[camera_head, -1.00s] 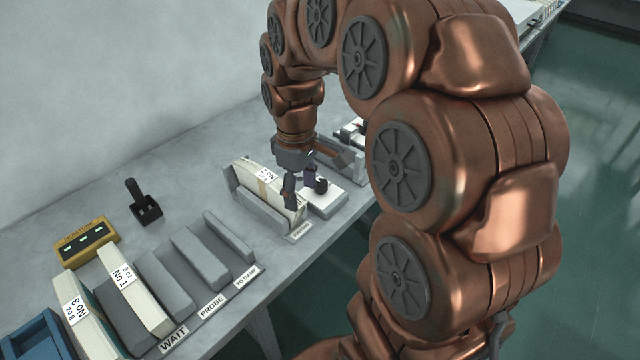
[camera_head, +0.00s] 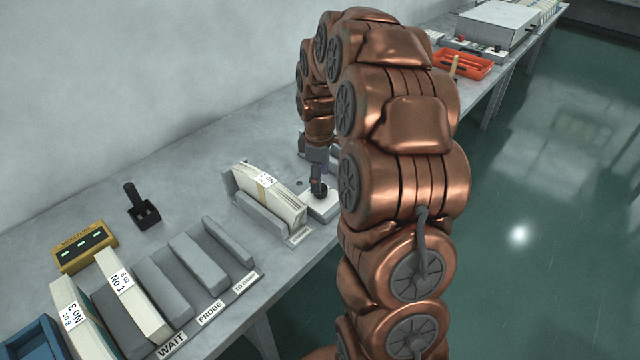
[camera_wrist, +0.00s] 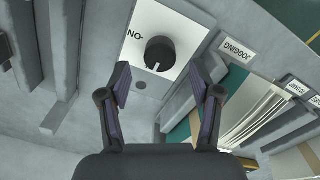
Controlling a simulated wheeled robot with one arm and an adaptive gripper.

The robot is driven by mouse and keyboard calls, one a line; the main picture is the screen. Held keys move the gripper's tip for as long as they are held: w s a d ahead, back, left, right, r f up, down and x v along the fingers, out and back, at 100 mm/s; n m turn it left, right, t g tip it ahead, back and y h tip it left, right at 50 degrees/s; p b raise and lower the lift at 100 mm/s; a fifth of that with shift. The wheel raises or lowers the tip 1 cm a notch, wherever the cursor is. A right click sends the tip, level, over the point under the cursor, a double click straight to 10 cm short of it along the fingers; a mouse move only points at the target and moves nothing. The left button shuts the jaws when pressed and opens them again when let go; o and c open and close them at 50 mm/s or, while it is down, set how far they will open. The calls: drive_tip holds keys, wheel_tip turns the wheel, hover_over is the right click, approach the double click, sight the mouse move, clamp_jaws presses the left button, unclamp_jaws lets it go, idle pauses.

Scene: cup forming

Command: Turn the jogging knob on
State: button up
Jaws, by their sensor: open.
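The jogging knob (camera_wrist: 160,53) is round and black, on a white plate (camera_wrist: 178,22). Its white pointer mark faces the bottom of the wrist view, and the "ON" mark at its left appears upside down. My gripper (camera_wrist: 158,82) is open, with one finger on each side below the knob in that view. The knob lies just beyond the gap between the fingertips, and I see no contact. In the head view, my gripper (camera_head: 318,182) points down at the white knob box (camera_head: 323,207) and mostly covers the knob.
A grey holder of pale paper bundles (camera_head: 270,195) stands close to the left of the knob box. A "JOGGING" label (camera_wrist: 238,50) sits beside it. Farther left are grey dividers (camera_head: 198,262), a yellow moisture meter (camera_head: 86,246) and a black switch (camera_head: 142,208).

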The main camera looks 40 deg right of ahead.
drive_tip(key=shift+f+p, duration=0.3)
drive_tip(key=shift+f, duration=1.45)
drive_tip(key=shift+c, duration=0.3)
drive_tip(key=c, duration=1.1)
